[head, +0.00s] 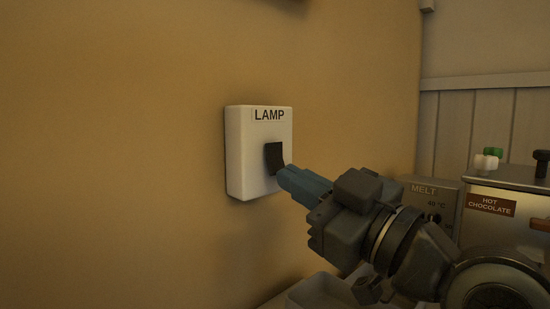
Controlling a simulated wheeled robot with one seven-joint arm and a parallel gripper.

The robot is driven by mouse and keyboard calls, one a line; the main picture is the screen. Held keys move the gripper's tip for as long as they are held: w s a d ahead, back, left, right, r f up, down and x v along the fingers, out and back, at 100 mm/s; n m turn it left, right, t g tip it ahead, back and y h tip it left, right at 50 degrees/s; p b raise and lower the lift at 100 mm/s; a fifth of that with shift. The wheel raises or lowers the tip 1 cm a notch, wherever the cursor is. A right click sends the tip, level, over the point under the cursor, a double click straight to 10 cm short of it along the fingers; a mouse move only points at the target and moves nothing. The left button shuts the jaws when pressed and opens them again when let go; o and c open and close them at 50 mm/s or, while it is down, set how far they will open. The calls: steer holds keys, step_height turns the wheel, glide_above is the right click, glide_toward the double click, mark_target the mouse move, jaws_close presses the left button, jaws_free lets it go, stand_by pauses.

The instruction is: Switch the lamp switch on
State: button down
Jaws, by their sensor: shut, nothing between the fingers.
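The lamp switch (273,156) is a dark rocker on a white wall box (246,160) labelled LAMP. The box is fixed to the tan wall left of centre in the head view. The rocker looks tilted, with its lower part standing out from the box. My gripper (284,178) is shut and empty. Its blue fingers point left, with the tips at the lower right of the rocker. I cannot tell whether they touch it. The fingertips lie in front of a small part of the box.
A grey box marked MELT (445,190) and a metal hot chocolate unit (512,210) with knobs on top stand at the right, behind my arm. A pale tray (312,290) shows low in the middle. The wall around the switch box is bare.

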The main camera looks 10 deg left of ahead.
steer(key=shift+w+a, duration=0.35)
steer(key=shift+a, duration=0.1)
stand_by(0.6)
steer(key=r+b+v, duration=0.1)
steer(key=b+v, duration=0.1)
steer(key=v, duration=0.4)
steer(key=shift+r, duration=0.25)
steer(key=shift+d, duration=0.1)
